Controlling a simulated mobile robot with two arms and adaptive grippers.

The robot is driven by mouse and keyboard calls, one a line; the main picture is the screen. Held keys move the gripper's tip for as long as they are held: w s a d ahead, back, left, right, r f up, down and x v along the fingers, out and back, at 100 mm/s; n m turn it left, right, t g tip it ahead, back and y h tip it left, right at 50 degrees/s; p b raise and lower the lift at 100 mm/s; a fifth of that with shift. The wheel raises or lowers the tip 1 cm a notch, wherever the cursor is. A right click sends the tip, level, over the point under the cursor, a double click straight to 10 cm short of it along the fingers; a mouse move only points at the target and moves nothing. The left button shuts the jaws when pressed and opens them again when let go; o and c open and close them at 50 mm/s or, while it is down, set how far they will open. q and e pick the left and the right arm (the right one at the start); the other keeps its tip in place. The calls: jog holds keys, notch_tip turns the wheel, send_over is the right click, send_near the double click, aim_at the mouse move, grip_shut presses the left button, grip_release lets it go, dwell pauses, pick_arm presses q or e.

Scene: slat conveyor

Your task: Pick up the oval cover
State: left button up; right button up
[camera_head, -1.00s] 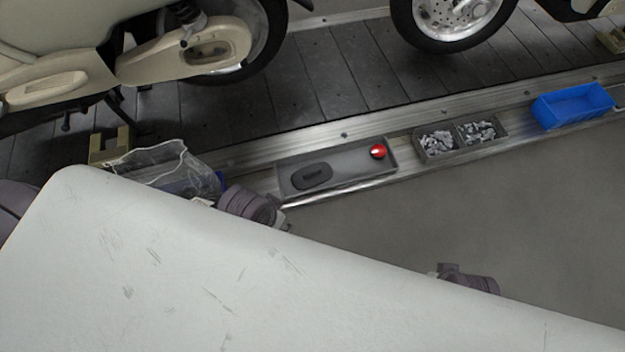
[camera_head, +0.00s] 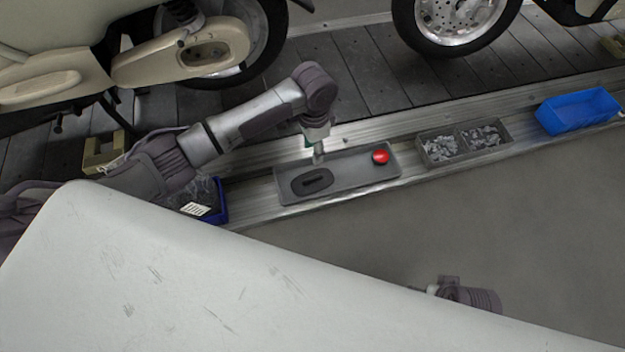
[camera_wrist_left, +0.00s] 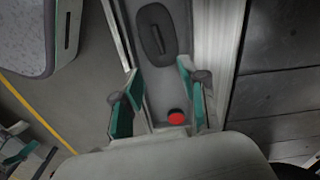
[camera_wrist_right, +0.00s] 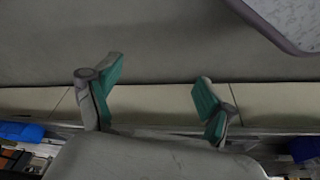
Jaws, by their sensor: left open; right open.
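The oval cover (camera_head: 312,182) is dark grey with a black slot in its middle. It lies flat at the left end of a shallow grey tray (camera_head: 350,172). My left gripper (camera_head: 318,150) is above the back edge of the tray, up and slightly right of the cover. In the left wrist view the cover (camera_wrist_left: 157,34) lies ahead of the open teal fingers (camera_wrist_left: 158,92), apart from them and not between them. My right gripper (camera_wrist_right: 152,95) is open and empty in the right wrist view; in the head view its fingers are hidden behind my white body.
A red round object (camera_head: 380,157) sits at the tray's right end. A divided bin of grey metal parts (camera_head: 460,143) and a blue bin (camera_head: 577,107) stand farther right on the rail. A blue bin (camera_head: 214,213) with a clear bag is at left. Motorbikes stand behind on the slats.

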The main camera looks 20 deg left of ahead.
pick_arm(q)
jog(key=b, duration=0.3)
send_over(313, 178)
jog(key=f, duration=0.8)
jog(key=shift+w+f, duration=0.25)
jog(key=shift+f, duration=0.1)
jog(key=f, duration=0.1)
jog(key=f+b, duration=0.1)
jog(key=f, duration=0.1)
jog(key=shift+s+a+f, duration=0.1)
jog(key=shift+s+f, duration=0.1)
jog(key=shift+f, duration=0.05)
jog(key=shift+f+b, duration=0.45)
jog(key=shift+f, duration=0.25)
pick_arm(e)
notch_tip(313, 178, up, 7)
jog(key=w+t, duration=0.1)
jog(key=t, duration=0.1)
jog(key=shift+w+a+t, duration=0.3)
jog(key=shift+w, duration=0.1)
pick_arm(q)
jog(key=shift+c, duration=0.2)
grip_shut()
